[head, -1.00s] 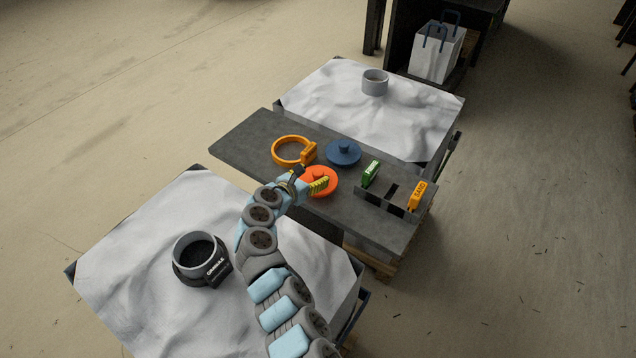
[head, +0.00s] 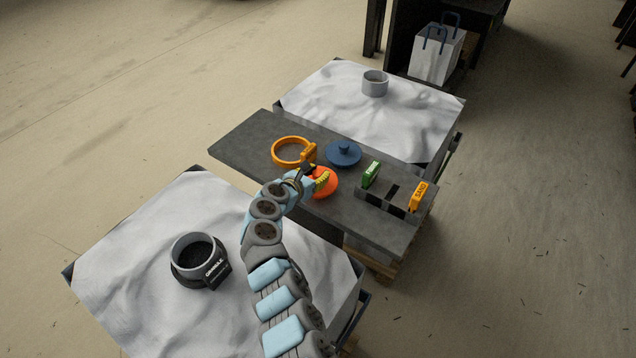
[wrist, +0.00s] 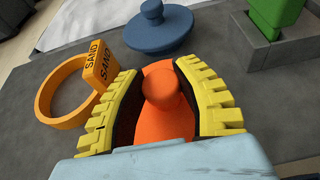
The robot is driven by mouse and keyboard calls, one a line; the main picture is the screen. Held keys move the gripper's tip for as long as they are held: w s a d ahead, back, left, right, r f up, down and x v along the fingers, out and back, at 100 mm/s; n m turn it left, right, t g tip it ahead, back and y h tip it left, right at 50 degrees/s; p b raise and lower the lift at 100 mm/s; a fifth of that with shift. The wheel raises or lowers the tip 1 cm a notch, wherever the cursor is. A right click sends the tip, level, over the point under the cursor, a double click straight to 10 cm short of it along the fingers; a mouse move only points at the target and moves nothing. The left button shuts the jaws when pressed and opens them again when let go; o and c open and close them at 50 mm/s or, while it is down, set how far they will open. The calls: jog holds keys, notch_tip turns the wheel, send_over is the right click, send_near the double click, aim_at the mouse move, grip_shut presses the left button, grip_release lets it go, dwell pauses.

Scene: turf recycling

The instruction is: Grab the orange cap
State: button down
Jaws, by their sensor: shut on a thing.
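The orange cap (head: 326,189) is a round disc with a knob, on the dark grey table (head: 240,145). My gripper (head: 316,180) is over it in the head view and hides part of it. In the wrist view the orange cap (wrist: 163,118) lies between the two yellow toothed fingers of my gripper (wrist: 165,95). The fingers stand on either side of its knob and are shut on it. I cannot tell whether the cap is lifted off the table.
An orange ring with a SAND tag (head: 290,152) lies just left of the cap. A blue lid (head: 343,153) lies behind it. A holder with a green block (head: 371,174) and an orange SAND block (head: 418,195) is at right. White bags flank the table.

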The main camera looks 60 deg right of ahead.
aim_at(318, 173)
jog(key=shift+r, duration=0.1)
notch_tip(318, 173, up, 3)
jog(key=shift+w+r+p, duration=0.1)
jog(key=shift+p, duration=0.45)
jog(key=shift+r, duration=0.3)
jog(key=s+a+r+p, duration=0.3)
jog(key=s+a+r, duration=0.6)
jog(key=a, duration=0.1)
jog(key=shift+a, duration=0.35)
